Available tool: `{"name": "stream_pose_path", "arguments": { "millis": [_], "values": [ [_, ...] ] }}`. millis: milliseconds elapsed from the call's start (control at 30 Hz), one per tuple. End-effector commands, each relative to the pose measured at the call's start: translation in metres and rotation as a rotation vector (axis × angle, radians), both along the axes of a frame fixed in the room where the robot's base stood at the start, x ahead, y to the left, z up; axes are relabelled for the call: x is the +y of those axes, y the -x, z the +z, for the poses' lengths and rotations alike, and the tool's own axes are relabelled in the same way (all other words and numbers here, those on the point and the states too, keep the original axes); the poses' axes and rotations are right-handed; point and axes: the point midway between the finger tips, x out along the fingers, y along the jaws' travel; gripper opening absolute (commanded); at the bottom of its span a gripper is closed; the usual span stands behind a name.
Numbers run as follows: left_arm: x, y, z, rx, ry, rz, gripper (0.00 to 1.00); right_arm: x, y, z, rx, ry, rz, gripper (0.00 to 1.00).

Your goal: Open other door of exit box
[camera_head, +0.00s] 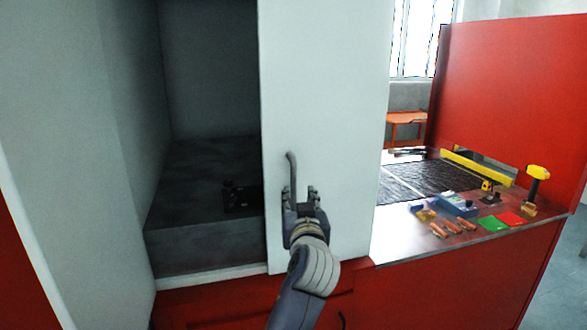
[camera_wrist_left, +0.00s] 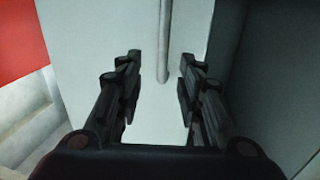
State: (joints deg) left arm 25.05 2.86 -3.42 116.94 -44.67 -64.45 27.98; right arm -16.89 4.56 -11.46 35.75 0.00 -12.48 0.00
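The exit box is a pale cabinet with a dark, open compartment (camera_head: 200,170) on the left. A white door panel (camera_head: 325,90) stands right of the opening, with a thin grey vertical handle (camera_head: 291,170) near its lower left edge. My left gripper (camera_head: 301,192) is in front of the panel, beside the handle. In the left wrist view the left gripper (camera_wrist_left: 161,75) has its fingers apart, and the handle (camera_wrist_left: 164,40) appears in the gap between the tips. I cannot tell whether they touch it. My right gripper is not in view.
A small black object (camera_head: 238,196) sits inside the compartment. To the right, a red-sided bench (camera_head: 470,275) carries a dark mesh belt (camera_head: 415,182), a yellow-topped tool (camera_head: 537,180), a blue item (camera_head: 456,204) and several small parts.

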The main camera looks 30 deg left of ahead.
Motion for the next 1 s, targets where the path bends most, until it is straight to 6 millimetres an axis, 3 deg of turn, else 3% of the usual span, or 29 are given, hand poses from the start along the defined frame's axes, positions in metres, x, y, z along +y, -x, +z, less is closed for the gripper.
{"name": "stream_pose_path", "arguments": {
  "millis": [167, 700, 1000],
  "values": [
    [0.010, -0.004, 0.014, -0.021, 0.004, 0.015, 0.34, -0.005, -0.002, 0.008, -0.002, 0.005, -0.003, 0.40],
    [0.062, -0.071, 0.013, -0.019, 0.004, 0.011, 0.34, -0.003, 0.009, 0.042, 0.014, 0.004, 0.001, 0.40],
    [0.069, -0.080, 0.010, -0.019, 0.005, 0.010, 0.34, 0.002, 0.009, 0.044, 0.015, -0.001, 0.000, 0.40]
  ]
}}
